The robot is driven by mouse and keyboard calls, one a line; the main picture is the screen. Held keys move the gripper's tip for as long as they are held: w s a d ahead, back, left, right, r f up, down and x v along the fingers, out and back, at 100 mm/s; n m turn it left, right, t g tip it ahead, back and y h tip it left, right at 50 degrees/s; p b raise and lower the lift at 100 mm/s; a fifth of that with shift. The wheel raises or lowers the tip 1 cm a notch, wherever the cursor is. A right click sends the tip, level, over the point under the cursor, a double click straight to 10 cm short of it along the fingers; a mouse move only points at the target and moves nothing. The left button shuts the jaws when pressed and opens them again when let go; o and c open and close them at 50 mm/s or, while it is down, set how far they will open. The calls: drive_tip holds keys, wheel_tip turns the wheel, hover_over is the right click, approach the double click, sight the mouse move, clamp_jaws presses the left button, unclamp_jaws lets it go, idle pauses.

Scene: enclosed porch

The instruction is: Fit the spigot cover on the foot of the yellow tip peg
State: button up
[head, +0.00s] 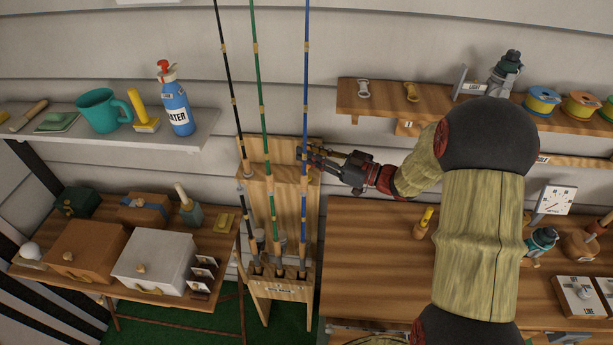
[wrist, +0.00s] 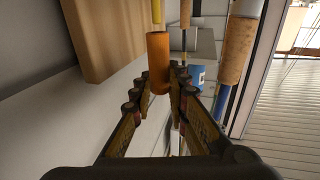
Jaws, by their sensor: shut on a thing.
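In the wrist view an orange cylinder (wrist: 158,58), which looks like the spigot cover, stands upright between the fingertips of my gripper (wrist: 165,78). The gripper is shut on it. A thin yellow shaft (wrist: 156,10), which looks like the yellow tip peg, comes down from the top edge just above the cylinder and roughly in line with it. I cannot tell whether the two touch. In the head view my gripper (head: 318,157) is at the upper right side of the wooden rod rack (head: 309,215), beside the blue rod. The cover and yellow shaft cannot be made out there.
The blue rod (head: 306,95), green rod (head: 260,90) and black rod (head: 228,90) stand in the rack. In the wrist view a cork grip (wrist: 237,50) is close on the right and a wooden board (wrist: 110,35) on the left. The workbench (head: 370,260) lies below my arm.

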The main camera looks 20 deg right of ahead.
drive_tip(key=shift+f+b, duration=1.1)
drive_tip(key=shift+f, duration=1)
idle(1.2)
drive_tip(key=o, duration=0.8)
drive_tip(key=o, duration=0.4)
drive_tip(key=shift+o, duration=1.4)
drive_tip(key=s+d, duration=0.1)
drive_tip(key=s+d+r+p, duration=0.2)
drive_tip(key=shift+s+d, duration=0.15)
drive_tip(key=shift+d, duration=0.25)
